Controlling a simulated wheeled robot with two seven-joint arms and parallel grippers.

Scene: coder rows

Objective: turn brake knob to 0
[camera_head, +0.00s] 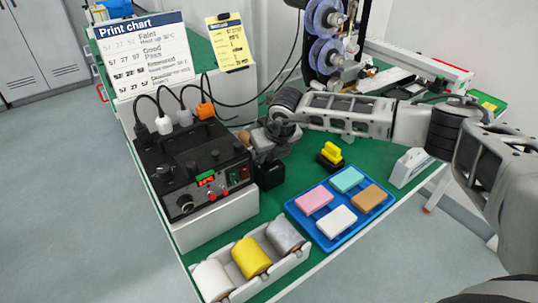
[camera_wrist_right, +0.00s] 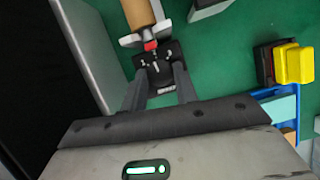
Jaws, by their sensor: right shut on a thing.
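The brake knob (camera_wrist_right: 157,58) is a black piece with small white marks, seen in the right wrist view between my fingers. A small red tip and a white flange stand just beyond it, at the end of a brown roll (camera_wrist_right: 139,12). My right gripper (camera_wrist_right: 160,80) is shut on the knob. In the head view my right gripper (camera_head: 266,143) is beside the right side of the black control box, and it hides the knob there. I cannot read which mark the knob points to. My left gripper is not in view.
The black control box (camera_head: 180,160) with cables and a red display stands left of the gripper. In front are a blue tray (camera_head: 337,238) with coloured blocks and a white holder with several rolls (camera_head: 284,236). A yellow-handled stamp (camera_head: 331,152) stands to the right.

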